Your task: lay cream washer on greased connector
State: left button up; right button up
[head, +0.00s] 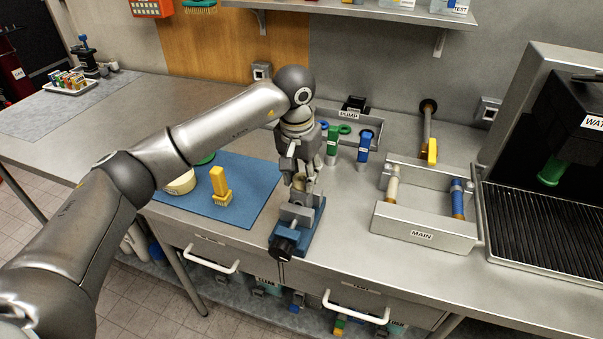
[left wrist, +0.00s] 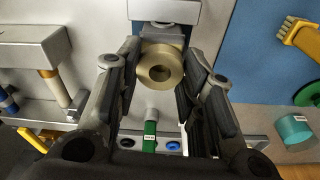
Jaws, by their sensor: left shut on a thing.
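In the head view the fingers mostly cover the washer. The vise's grey jaws (left wrist: 162,12) show just beyond it in the left wrist view. The greased connector is not clearly visible; the washer and fingers hide the vise's jaw opening, and I cannot tell whether they touch. My right gripper is not in view.
A yellow brush (head: 220,188) and cream tub (head: 180,182) are on the blue mat (head: 250,180). The PUMP rack (head: 372,124) is behind, with green and blue connectors. The MAIN rack (head: 424,236) is to the right. Bare worktop lies between vise and MAIN rack.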

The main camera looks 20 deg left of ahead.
pick_arm(q)
jog(key=shift+f+b, duration=0.15)
jog(key=shift+b, duration=0.2)
dwell(0.4)
jog(key=o, duration=0.8)
jog(key=r, duration=0.4)
jog(key=s+r, duration=0.1)
jog(key=r, duration=0.7)
jog(key=shift+s+a, duration=0.1)
jog(key=shift+s, duration=0.15)
